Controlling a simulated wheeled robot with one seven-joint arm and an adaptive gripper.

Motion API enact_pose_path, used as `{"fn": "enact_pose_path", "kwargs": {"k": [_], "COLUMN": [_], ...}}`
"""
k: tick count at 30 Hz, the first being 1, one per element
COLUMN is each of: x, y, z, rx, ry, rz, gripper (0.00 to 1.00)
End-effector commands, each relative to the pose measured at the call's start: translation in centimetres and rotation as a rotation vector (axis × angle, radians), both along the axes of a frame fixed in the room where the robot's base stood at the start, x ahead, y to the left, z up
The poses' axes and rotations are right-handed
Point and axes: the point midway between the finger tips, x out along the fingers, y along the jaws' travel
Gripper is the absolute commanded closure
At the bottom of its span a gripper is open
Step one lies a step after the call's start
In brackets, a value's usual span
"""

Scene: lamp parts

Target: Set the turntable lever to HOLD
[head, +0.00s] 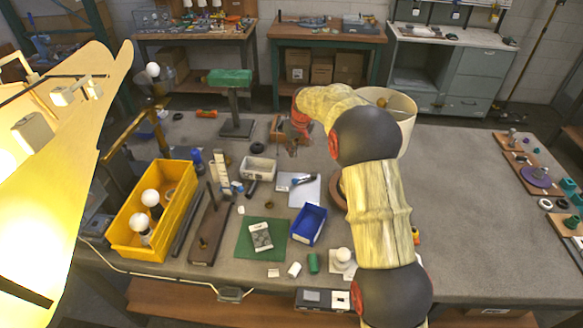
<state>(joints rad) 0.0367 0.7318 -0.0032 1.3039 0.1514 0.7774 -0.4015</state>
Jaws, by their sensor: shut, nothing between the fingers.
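My gripper (293,142) is small and dark at the far end of my arm, over the back middle of the table. It is shut, with nothing seen in it. A small reddish-brown block (277,128) is just behind it; I cannot tell whether they touch. No lever or HOLD mark can be made out. A purple disc (535,176) on a wooden board at the far right may be the turntable, but I cannot be sure. My arm hides part of the table's middle.
A yellow bin (151,226) with bulbs stands at the left, beside a lit yellow shade (55,190). A blue tray (309,224), a green mat (262,239) and a white tray (258,169) lie in the middle. The grey table (465,215) is clear right of my arm.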

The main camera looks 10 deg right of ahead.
Motion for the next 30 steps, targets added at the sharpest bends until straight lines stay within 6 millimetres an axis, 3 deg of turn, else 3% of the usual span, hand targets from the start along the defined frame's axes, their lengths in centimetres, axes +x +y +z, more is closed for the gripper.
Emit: {"fn": "enact_pose_path", "kwargs": {"k": [5,20,30], "x": [0.5,3.2,0.1], "y": [0.2,1.0,0.0], "z": [-1.7,-9.6,-10.0], "rx": [0.0,0.0,0.001], "ry": [0.003,0.002,0.001], "rz": [0.0,0.001,-0.001], "gripper": [1.0,1.0,1.0]}}
